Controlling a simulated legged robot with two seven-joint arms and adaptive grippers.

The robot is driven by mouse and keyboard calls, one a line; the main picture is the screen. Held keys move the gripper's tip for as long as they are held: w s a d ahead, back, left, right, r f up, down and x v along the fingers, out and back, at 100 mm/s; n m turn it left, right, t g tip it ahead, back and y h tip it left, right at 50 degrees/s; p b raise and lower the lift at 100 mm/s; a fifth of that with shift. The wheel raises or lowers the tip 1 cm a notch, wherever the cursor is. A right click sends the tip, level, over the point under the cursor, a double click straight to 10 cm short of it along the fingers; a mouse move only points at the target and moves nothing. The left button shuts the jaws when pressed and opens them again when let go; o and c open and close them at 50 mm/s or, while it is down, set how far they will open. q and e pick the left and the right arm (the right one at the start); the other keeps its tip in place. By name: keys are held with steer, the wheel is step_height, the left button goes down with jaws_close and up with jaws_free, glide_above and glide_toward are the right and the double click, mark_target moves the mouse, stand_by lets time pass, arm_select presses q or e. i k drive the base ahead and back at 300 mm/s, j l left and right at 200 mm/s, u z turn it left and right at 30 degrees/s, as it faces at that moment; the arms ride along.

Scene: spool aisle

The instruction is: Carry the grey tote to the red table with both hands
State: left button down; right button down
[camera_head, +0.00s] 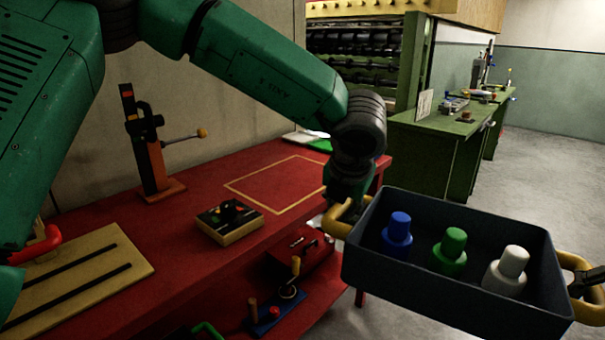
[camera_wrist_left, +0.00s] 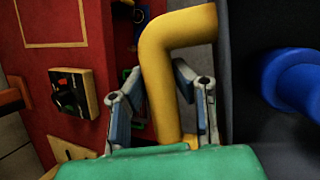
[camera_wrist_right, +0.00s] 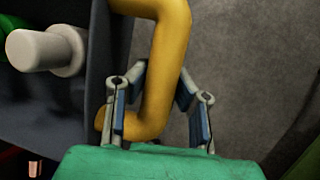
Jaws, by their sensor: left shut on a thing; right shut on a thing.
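The grey tote (camera_head: 430,287) is held up in the air at the lower right of the head view, just right of the red table (camera_head: 205,262). It holds a blue bobbin-like piece (camera_head: 397,232), a green one (camera_head: 449,253) and a white one (camera_head: 508,270), all upright. My left gripper (camera_head: 345,208) is shut on the tote's left yellow handle (camera_wrist_left: 166,75). My right gripper (camera_head: 588,285) is at the right edge of the head view, shut on the right yellow handle (camera_wrist_right: 163,70). A yellow outlined rectangle (camera_head: 283,184) on the tabletop is empty.
On the red table stand an orange and black fixture (camera_head: 152,150), a small button box (camera_head: 229,220) and a slotted board (camera_head: 85,280). A lower shelf holds a red box (camera_head: 303,254). Green benches (camera_head: 440,140) stand behind. Open grey floor lies at right.

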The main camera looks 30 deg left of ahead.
mark_target(289, 179)
steer(key=i, duration=1.75)
steer(key=i+l+u, duration=0.2)
steer(key=i, duration=0.5)
steer(key=j+u, duration=0.1)
steer(key=u, duration=2.35)
